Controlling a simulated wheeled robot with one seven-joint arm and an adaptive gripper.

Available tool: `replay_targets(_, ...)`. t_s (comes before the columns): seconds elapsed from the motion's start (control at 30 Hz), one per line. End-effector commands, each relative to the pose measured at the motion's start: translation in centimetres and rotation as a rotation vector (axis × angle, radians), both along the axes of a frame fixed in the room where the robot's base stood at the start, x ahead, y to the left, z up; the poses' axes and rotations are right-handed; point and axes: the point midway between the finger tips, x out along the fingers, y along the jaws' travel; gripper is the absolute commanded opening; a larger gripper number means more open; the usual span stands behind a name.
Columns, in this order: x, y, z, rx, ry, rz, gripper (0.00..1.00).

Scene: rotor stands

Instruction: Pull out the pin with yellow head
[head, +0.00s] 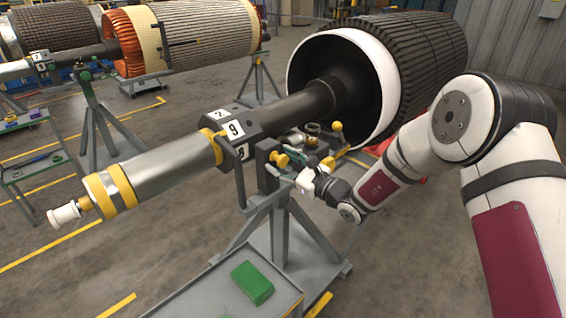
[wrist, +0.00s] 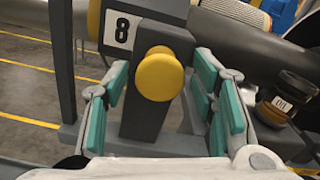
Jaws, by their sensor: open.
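The pin's yellow head (wrist: 158,77) is a round knob in the middle of the wrist view, in front of a dark grey block (wrist: 143,118). In the head view the yellow head (head: 281,160) shows on the stand beside the rotor shaft. My gripper (wrist: 161,88) is open, with one teal-padded finger on each side of the yellow head and visible gaps on both sides. I cannot tell how deep the fingers reach past it. In the head view my gripper (head: 290,171) is close to the knob. The pin's shank is hidden behind its head.
The rotor shaft (head: 165,158) with number plates rests on a grey stand (head: 272,232). Another yellow ball (head: 337,126) and a dark cylindrical part (wrist: 283,101) are to the right. A cart (head: 222,292) carries a green block (head: 252,283) in front. Open floor lies left.

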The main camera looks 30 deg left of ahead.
Motion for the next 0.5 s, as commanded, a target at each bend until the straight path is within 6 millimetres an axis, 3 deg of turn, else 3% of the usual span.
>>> replay_targets(0.23,0.03,0.03,0.00,0.000,0.000,0.000,0.52)
replay_targets(0.47,0.03,0.02,0.01,0.000,0.000,0.000,0.00)
replay_targets(0.5,0.03,0.02,0.01,0.000,0.000,0.000,0.00)
